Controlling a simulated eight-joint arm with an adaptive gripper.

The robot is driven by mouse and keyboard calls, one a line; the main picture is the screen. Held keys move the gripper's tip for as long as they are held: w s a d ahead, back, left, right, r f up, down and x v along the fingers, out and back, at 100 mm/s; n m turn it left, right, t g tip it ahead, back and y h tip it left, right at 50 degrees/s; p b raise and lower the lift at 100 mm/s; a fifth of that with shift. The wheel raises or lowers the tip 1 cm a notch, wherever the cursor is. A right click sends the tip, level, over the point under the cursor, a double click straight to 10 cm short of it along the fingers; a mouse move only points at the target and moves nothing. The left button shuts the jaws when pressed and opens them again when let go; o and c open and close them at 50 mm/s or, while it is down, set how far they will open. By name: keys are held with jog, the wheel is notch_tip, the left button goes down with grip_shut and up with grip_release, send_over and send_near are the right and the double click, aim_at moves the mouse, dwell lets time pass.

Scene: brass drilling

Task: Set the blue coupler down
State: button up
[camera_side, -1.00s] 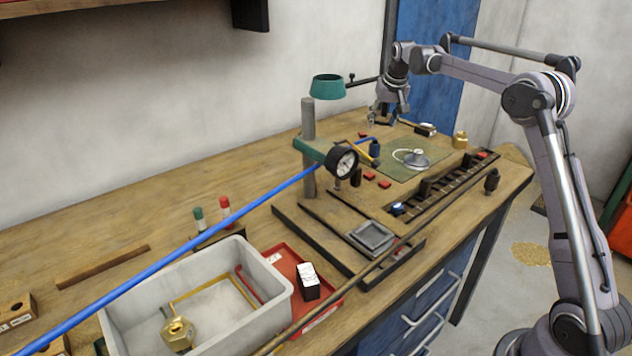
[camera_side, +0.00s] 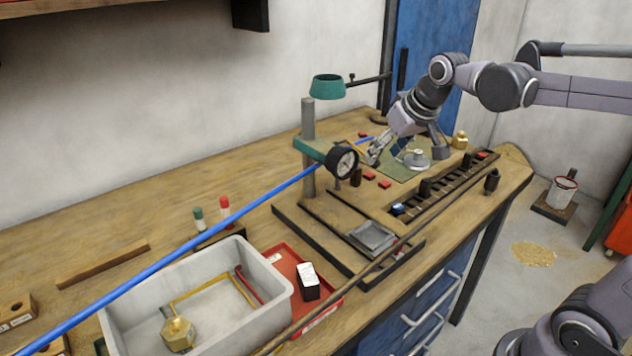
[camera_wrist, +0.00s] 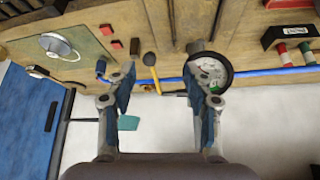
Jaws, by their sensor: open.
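A small blue fitting (camera_wrist: 101,68), which looks like the blue coupler, sits at the end of a blue hose in the wrist view, on the bench just left of my left finger. In the side view my gripper hides it, and only a bit of blue hose (camera_side: 366,139) shows there. My gripper (camera_wrist: 164,90) is open, with nothing held between its fingers. In the side view my gripper (camera_side: 376,152) is tilted down over the bench, behind the dial gauge and beside the green mat.
A dial gauge (camera_side: 343,162) on a post stands close by; it also shows behind my right finger in the wrist view (camera_wrist: 210,70). A yellow-handled tool (camera_wrist: 151,62) lies between the fingers' lines. A green mat (camera_side: 397,170) bears a round metal piece (camera_side: 417,159). Red blocks lie nearby.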

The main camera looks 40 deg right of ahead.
jog(key=s+a+f+n, duration=0.1)
jog(key=s+a+f, duration=0.2)
jog(key=s, duration=0.3)
jog(key=s+a+f+n+t+y, duration=0.1)
jog(key=s+a+f, duration=0.3)
jog(key=s+f, duration=0.1)
jog(key=shift+s+f, duration=0.3)
jog(key=shift+s, duration=0.6)
